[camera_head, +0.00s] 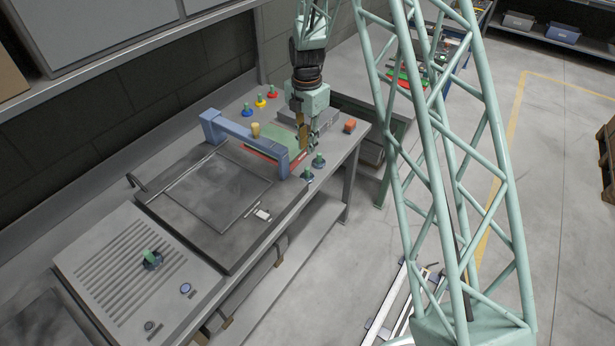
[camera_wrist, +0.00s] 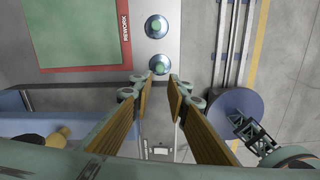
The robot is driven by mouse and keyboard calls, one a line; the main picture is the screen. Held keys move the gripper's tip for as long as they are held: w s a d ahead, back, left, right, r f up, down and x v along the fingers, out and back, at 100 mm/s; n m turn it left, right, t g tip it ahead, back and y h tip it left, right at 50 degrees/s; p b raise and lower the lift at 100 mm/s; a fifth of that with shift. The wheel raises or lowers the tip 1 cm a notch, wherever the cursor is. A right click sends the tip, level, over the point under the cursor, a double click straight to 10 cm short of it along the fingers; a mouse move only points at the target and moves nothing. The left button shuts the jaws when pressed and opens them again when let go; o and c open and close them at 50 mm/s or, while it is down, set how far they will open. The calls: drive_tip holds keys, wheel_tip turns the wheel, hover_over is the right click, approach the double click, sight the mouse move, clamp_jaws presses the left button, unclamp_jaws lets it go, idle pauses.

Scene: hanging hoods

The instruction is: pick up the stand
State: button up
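Two small stands with round bases and green tops sit at the front right edge of the bench in the head view, one nearer (camera_head: 307,174) and one farther (camera_head: 318,160). In the wrist view they line up, one just past the fingertips (camera_wrist: 159,65) and one farther up (camera_wrist: 156,27). Another green-topped stand (camera_head: 152,258) is on the slotted panel at the left. Which stand is meant cannot be told. My gripper (camera_head: 308,142) is above the bench beside the front pair; in the wrist view (camera_wrist: 154,88) its fingers are apart with nothing between them.
A red-edged green REWORK mat (camera_wrist: 85,30) lies beside the stands. A blue bridge-shaped frame (camera_head: 243,134) spans the bench near my gripper, with a tan knob (camera_head: 255,130) behind it. An orange-red block (camera_head: 349,126) is at the right.

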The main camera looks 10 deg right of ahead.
sight(307, 168)
drive_tip(key=shift+f, duration=4.3)
drive_tip(key=shift+f, duration=0.1)
drive_tip(key=shift+d+f+p, duration=0.1)
drive_tip(key=shift+f+p, duration=0.2)
drive_tip(key=shift+f, duration=2.2)
drive_tip(key=shift+c, duration=0.3)
clamp_jaws()
